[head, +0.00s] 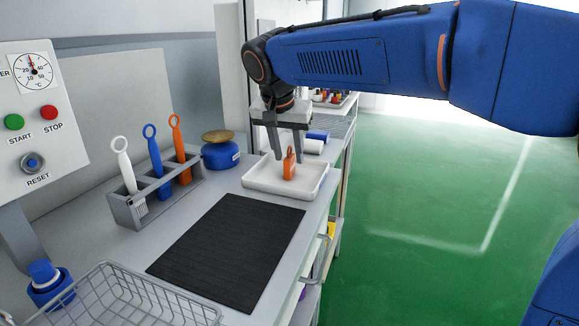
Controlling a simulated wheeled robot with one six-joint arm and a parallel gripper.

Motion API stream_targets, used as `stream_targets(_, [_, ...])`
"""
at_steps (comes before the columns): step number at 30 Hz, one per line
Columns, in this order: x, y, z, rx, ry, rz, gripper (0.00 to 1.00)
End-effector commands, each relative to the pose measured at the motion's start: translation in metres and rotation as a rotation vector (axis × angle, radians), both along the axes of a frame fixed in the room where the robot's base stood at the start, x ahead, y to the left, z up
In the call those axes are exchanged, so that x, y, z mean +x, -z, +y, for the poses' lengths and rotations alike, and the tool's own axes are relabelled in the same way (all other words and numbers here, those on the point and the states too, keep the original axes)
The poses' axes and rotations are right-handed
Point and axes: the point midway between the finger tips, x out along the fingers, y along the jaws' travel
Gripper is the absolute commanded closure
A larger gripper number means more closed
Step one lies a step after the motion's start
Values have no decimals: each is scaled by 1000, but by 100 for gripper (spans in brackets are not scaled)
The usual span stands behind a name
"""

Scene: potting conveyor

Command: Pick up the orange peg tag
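An orange peg tag (289,169) with a ring at its top stands upright in the white tray (262,190). My gripper (289,157) points down over the tray, with its two fingers apart. The tag's ring shows between the fingertips, with gaps visible on both sides. I cannot tell from this one view whether the fingers are level with the tag in depth.
A grey rack (150,205) on the left holds white, blue and orange ring-handled tools. A black mat (228,250) lies in front, with a wire basket (125,295) at the near left.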

Motion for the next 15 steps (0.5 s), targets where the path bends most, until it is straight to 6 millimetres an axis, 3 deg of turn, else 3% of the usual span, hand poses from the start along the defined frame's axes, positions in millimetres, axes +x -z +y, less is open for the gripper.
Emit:
stream_targets(6, [9, 22, -3, 0, 1, 0, 64])
stream_targets(15, [10, 26, -3, 1, 0, -1, 64])
